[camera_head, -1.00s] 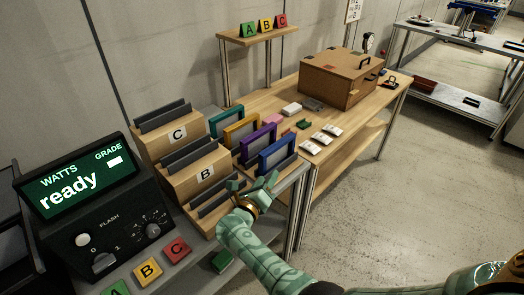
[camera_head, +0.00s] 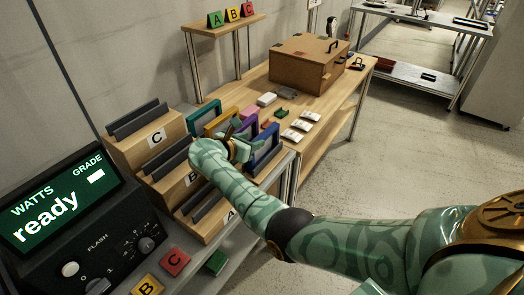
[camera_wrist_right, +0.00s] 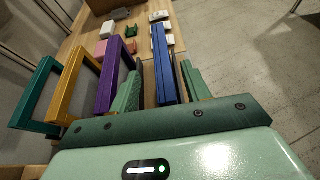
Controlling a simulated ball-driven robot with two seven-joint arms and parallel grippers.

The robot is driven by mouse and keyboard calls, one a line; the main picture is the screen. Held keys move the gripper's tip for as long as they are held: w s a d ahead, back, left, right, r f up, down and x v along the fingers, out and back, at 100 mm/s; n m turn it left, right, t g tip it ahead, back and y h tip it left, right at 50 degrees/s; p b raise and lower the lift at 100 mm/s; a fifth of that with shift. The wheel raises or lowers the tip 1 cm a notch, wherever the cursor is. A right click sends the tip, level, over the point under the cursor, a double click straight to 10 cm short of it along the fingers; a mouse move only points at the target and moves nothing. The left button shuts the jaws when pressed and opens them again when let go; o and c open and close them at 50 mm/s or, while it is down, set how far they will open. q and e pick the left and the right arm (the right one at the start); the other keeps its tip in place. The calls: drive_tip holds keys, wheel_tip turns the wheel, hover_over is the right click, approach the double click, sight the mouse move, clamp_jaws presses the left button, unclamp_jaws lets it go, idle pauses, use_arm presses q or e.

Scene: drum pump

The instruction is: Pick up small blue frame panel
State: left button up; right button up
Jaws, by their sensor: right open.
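The small blue frame panel (camera_head: 265,150) stands upright at the front right end of a row of colored frame panels. My right gripper (camera_head: 243,137) is open above the row, and in the head view it covers part of the panels. In the right wrist view the blue panel (camera_wrist_right: 162,62) lies between the two open fingers of the right gripper (camera_wrist_right: 160,88). I cannot tell whether either finger touches it. My left gripper is not in view.
Purple (camera_wrist_right: 109,75), yellow (camera_wrist_right: 68,88) and teal (camera_wrist_right: 36,95) panels stand close beside the blue one. Stepped wooden racks marked C (camera_head: 157,137) are to the left. A wooden table with a brown box (camera_head: 308,63) and small parts lies behind.

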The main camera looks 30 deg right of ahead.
sight(260, 138)
drive_tip(key=b+x, duration=0.2)
drive_tip(key=x, duration=0.3)
drive_tip(key=shift+d+f, duration=0.1)
drive_tip(key=shift+f, duration=0.15)
drive_tip(key=shift+r, duration=0.15)
clamp_jaws()
idle(0.9)
